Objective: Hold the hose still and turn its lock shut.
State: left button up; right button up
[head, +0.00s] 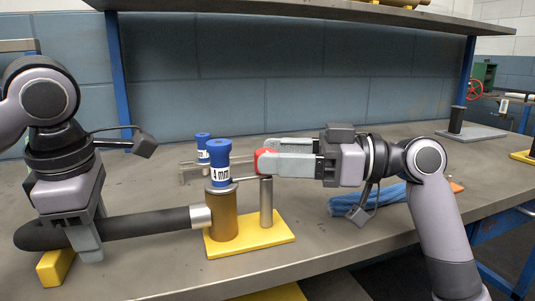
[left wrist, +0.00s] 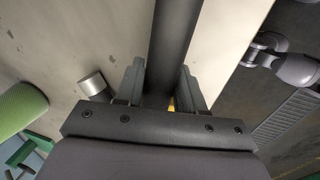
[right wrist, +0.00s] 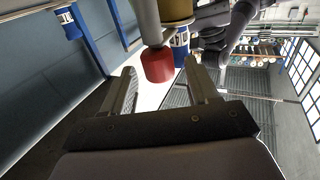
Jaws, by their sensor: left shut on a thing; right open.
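The black hose (head: 150,224) lies level along the bench's front, its metal collar (head: 201,216) against a brass cylinder (head: 222,210) with a blue "4 mm" top (head: 218,160). My left gripper (head: 88,243) is shut on the hose, which also runs between its fingers in the left wrist view (left wrist: 174,40). A red knob (head: 262,162) shows above a grey post (head: 266,205) beside the cylinder. My right gripper (head: 272,160) is open around the knob, which shows between its fingers in the right wrist view (right wrist: 158,65). I cannot tell whether they touch it.
The cylinder and post stand on a yellow plate (head: 270,237). A yellow block (head: 55,267) lies under the hose. A second blue-topped piece (head: 202,140) stands behind. A shelf (head: 330,10) spans above the bench.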

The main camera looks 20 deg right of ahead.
jog(key=v, duration=1)
pick_arm(q)
jog(key=o, duration=1.1)
jog(key=shift+o, duration=0.2)
pick_arm(e)
jog(key=shift+a, duration=0.1)
pick_arm(q)
jog(key=shift+r, duration=0.15)
